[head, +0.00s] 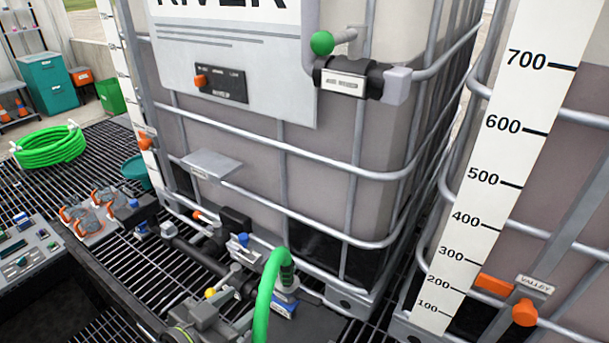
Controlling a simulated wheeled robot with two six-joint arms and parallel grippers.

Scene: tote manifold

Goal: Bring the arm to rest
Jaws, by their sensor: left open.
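My left gripper (222,312) shows low in the head view, left of the green hose (264,305). Its jaws are open, and I see nothing held between them. The hose rises from the bottom edge and bends over into a fitting (287,285) in front of the caged tote labelled RIVER (270,150). Dark pipes and valves (200,255) of the manifold lie just behind the gripper. Whether the gripper touches any of these parts I cannot tell. My right gripper is out of view.
A second tote marked VALLEY (535,285) stands at right, with a white level scale (490,170). A coiled green hose (50,146) lies on the grating at left.

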